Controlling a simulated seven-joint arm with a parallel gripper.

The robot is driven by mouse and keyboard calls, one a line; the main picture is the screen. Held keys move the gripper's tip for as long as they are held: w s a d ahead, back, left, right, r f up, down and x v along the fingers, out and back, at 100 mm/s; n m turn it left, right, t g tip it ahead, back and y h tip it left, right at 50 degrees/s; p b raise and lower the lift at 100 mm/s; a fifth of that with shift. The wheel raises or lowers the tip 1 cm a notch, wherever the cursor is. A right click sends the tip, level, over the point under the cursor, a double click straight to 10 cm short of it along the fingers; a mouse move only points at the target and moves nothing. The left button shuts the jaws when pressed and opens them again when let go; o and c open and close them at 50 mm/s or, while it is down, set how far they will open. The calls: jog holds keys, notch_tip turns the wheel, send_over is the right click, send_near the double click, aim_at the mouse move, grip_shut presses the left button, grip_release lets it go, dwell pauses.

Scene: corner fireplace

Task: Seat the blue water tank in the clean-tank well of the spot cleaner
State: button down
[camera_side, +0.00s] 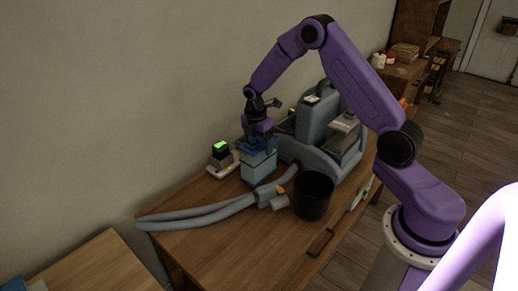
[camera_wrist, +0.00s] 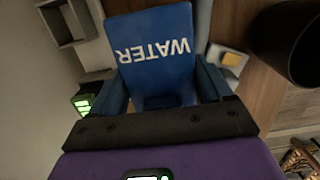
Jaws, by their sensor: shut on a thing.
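The blue water tank (camera_side: 259,168) hangs upright from my gripper (camera_side: 258,138), left of the spot cleaner in the side view. In the wrist view, the tank's blue face (camera_wrist: 155,75) reads WATER upside down. My gripper (camera_wrist: 160,97) is shut on the tank, with a finger on each side. The grey-blue spot cleaner (camera_side: 313,120) stands on the wooden cabinet, with a greyish tank (camera_side: 343,133) on its right. The clean-tank well is not clearly visible. I cannot tell whether the tank's bottom touches the cabinet top.
A grey hose (camera_side: 200,215) with a nozzle lies across the cabinet top (camera_side: 235,245). A black bin (camera_side: 313,195) stands in front of the cleaner. A green-lit device (camera_side: 220,151) sits on a power strip at the left, near the wall. The wrist view shows a grey open frame (camera_wrist: 70,38).

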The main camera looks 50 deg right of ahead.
notch_tip(320, 180, up, 2)
jog(key=shift+w+r, duration=0.1)
jog(key=shift+r, duration=0.15)
jog(key=s+a+r, duration=0.2)
jog(key=s+r, duration=0.8)
jog(key=s, duration=0.4)
jog(key=w+d+r+n, duration=0.1)
jog(key=w+d+r, duration=0.25)
jog(key=w, duration=0.25)
jog(key=w+d+r, duration=0.3)
jog(key=w+d, duration=0.1)
jog(key=w, duration=0.3)
jog(key=w+d+f+m, duration=0.1)
jog(key=d+f, duration=0.1)
jog(key=d, duration=0.6)
jog(key=w+d+f, duration=0.2)
jog(key=d+f, duration=0.1)
jog(key=d, duration=0.6)
notch_tip(320, 180, down, 8)
jog(key=shift+d, duration=0.25)
jog(key=shift+f, duration=0.3)
